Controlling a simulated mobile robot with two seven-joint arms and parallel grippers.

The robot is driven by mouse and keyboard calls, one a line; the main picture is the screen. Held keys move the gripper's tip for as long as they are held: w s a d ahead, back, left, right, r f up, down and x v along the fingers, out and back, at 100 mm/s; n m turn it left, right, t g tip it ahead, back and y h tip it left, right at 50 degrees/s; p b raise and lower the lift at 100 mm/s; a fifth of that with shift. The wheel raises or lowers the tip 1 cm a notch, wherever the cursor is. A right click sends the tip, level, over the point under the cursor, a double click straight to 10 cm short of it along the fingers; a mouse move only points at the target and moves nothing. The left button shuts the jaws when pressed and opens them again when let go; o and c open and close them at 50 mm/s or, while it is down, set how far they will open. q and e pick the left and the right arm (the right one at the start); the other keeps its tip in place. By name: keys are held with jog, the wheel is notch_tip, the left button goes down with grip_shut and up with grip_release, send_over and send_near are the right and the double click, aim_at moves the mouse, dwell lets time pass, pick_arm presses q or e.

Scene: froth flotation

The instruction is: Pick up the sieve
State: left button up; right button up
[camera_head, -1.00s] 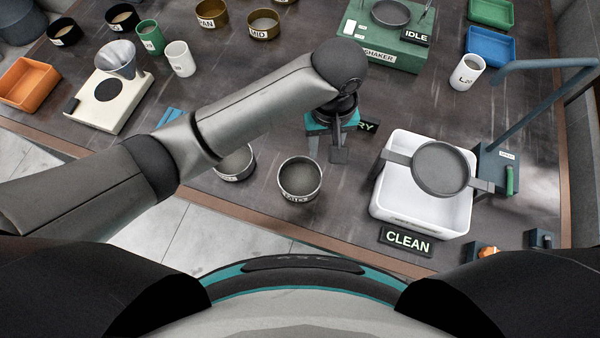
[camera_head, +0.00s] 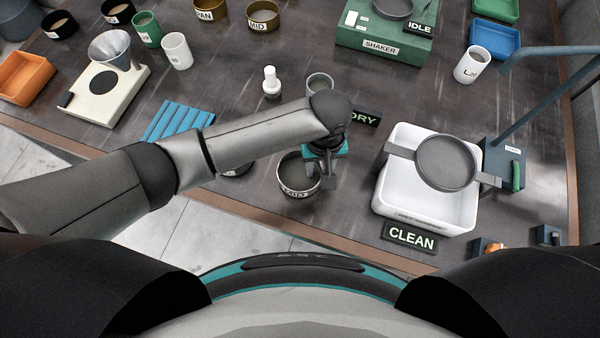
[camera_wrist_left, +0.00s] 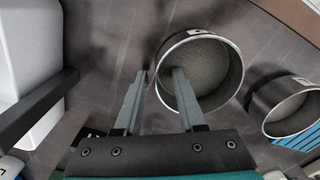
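A round metal sieve (camera_head: 298,178) with a white label reading MID stands on the dark table, left of the white basin. In the left wrist view the sieve (camera_wrist_left: 204,80) shows its mesh floor and appears empty. My left gripper (camera_head: 320,185) is at its right side. There the left gripper (camera_wrist_left: 160,74) is open: one finger overlaps the sieve's opening and the other is outside its wall. I cannot tell how far down the fingers reach. A second, similar sieve (camera_wrist_left: 290,106) stands beside it, mostly hidden behind my arm in the head view. My right gripper is not in view.
A white basin (camera_head: 460,215) with a dark round pan (camera_head: 447,162) across it stands to the right, behind the CLEAN sign (camera_head: 410,236). Behind my arm are a cup (camera_head: 320,84), a white bottle (camera_head: 271,82) and a blue ribbed mat (camera_head: 178,122).

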pick_arm(q)
grip_shut()
dwell(1.4)
